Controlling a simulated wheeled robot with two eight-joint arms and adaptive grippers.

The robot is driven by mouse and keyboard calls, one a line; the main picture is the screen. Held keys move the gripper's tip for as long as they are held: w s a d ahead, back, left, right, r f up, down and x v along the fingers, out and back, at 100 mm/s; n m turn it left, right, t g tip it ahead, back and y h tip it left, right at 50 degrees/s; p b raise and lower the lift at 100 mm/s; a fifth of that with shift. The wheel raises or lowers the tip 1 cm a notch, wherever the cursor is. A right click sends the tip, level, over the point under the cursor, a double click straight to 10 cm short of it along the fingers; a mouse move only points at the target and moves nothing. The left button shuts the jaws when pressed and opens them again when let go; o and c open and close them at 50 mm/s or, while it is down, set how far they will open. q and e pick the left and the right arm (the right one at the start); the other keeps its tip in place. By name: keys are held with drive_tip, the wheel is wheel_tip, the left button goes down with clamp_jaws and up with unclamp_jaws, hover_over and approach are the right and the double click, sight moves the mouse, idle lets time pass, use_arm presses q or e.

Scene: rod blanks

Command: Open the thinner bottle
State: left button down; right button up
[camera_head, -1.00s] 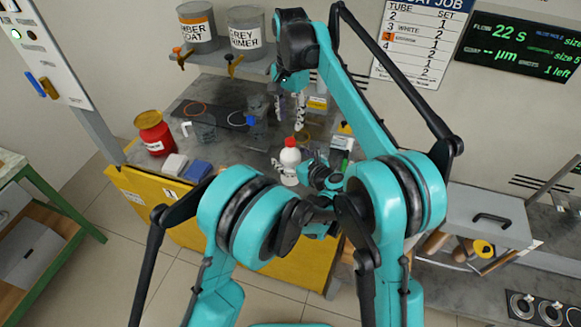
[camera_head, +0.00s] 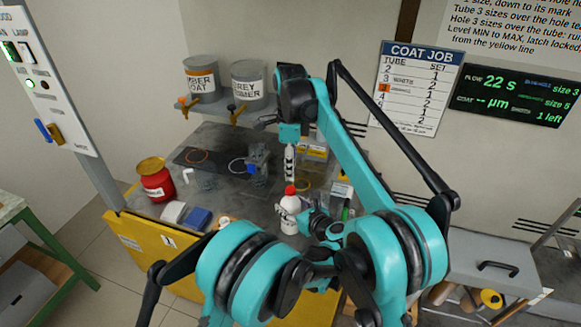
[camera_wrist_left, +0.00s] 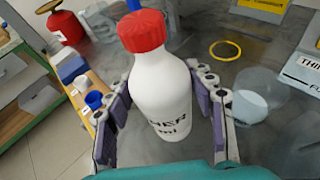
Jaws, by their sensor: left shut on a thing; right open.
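The thinner bottle (camera_head: 289,222) is white with a red cap (camera_head: 290,190) and stands upright at the front of the bench. In the left wrist view the white bottle (camera_wrist_left: 163,95) shows part of a label ending "NER", and its red cap (camera_wrist_left: 142,31) is on. My left gripper (camera_wrist_left: 168,108) is shut on the bottle's body, one finger on each side. In the head view my left gripper (camera_head: 292,216) reaches the bottle from the right. My right gripper (camera_head: 289,165) is open and points down, its fingers overlapping in the picture just above or behind the cap; the exact gap is unclear.
A yellow ring (camera_wrist_left: 225,50) lies behind the bottle. Paint pots (camera_head: 202,75) sit on a shelf above.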

sight(290, 189)
drive_tip(key=m, duration=0.6)
drive_tip(key=shift+m, duration=0.4)
drive_tip(key=shift+f, duration=4)
